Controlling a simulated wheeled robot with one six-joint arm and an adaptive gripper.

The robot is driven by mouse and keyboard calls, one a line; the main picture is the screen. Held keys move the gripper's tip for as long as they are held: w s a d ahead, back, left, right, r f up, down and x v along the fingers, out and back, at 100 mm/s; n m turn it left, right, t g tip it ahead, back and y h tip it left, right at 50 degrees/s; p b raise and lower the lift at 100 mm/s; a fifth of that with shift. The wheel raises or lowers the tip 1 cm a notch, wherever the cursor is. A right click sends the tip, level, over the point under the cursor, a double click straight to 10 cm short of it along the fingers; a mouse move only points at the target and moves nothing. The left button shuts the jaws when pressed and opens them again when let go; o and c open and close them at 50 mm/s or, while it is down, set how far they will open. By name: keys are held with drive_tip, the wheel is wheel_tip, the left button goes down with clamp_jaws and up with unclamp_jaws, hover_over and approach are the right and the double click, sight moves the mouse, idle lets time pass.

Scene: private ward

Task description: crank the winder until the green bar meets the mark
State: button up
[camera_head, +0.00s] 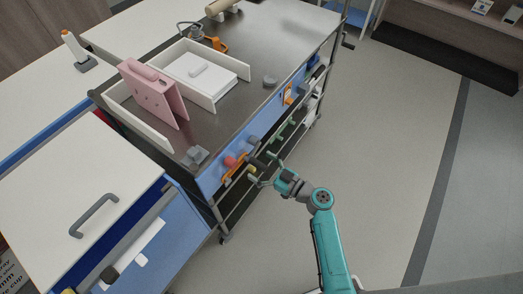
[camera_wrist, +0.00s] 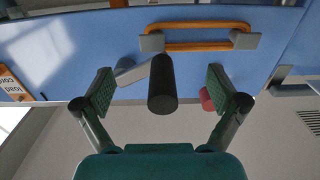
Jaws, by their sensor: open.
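The winder's crank shows in the wrist view as a black cylindrical grip (camera_wrist: 161,88) on a grey crank arm (camera_wrist: 130,72), set on a blue panel. My gripper (camera_wrist: 160,90) is open, its green-padded fingers apart on either side of the grip. I see gaps between each finger and the grip. In the head view my gripper (camera_head: 266,173) is at the blue side of the trolley, beside the dark grip (camera_head: 257,163). I cannot make out the green bar or its mark for sure in either view.
An orange handle (camera_wrist: 195,46) is beyond the grip, and a red knob (camera_wrist: 207,100) shows close by the right finger. The trolley top (camera_head: 262,50) bears a pink panel (camera_head: 152,92) and a white open box (camera_head: 205,77). The floor (camera_head: 385,130) to the right is clear.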

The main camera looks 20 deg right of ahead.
drive_tip(key=v, duration=0.7)
drive_tip(key=shift+s, duration=0.2)
drive_tip(key=shift+d, duration=0.15)
drive_tip(key=s+a+f+m+g+h, duration=0.1)
drive_tip(key=s+a+f+m+h, duration=0.2)
drive_tip(key=s, duration=0.4)
drive_tip(key=s+f+m+g+h, duration=0.2)
drive_tip(key=s+f+h, duration=0.1)
drive_tip(key=s+f, duration=0.3)
drive_tip(key=s+d+r+m+h, duration=0.2)
drive_tip(key=s+r+h, duration=0.2)
drive_tip(key=s, duration=0.8)
drive_tip(key=s+r+t, duration=0.1)
drive_tip(key=s+r, duration=0.3)
drive_tip(key=r, duration=0.5)
drive_tip(key=s+r+t, duration=0.2)
drive_tip(key=s+r, duration=0.2)
drive_tip(key=r, duration=0.5)
drive_tip(key=shift+s+d+r+h, duration=0.25)
drive_tip(key=shift+s+r+h, duration=0.05)
drive_tip(key=shift+s+r, duration=0.05)
